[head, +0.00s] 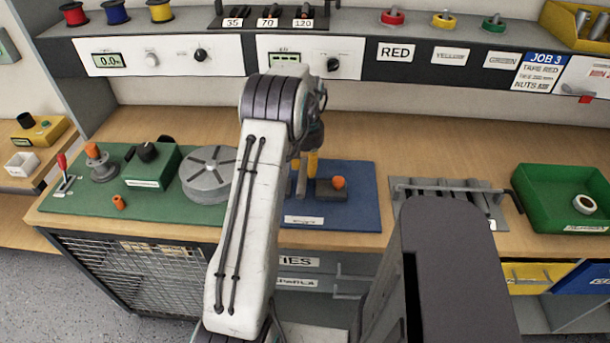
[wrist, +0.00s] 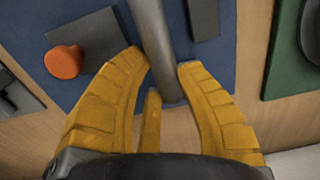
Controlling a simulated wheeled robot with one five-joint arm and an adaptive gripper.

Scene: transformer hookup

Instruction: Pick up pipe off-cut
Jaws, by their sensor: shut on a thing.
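The pipe off-cut looks like a grey cylinder (wrist: 152,38) between my yellow fingers in the wrist view. In the head view a grey rod (head: 301,178) shows beside my gripper (head: 313,163), over the blue mat (head: 350,212). My gripper also shows in the wrist view (wrist: 163,66), shut on the pipe off-cut. The pipe's far end is cut off by the wrist picture's edge. I cannot tell how far the pipe is above the mat. My arm hides part of the bench in the head view.
A block with an orange knob (head: 338,183) sits on the blue mat. To the left is a green mat (head: 75,205) with a grey round turntable (head: 212,172). To the right are a grey tool rack (head: 455,186) and a green tray (head: 540,206) holding a pale ring (head: 585,204).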

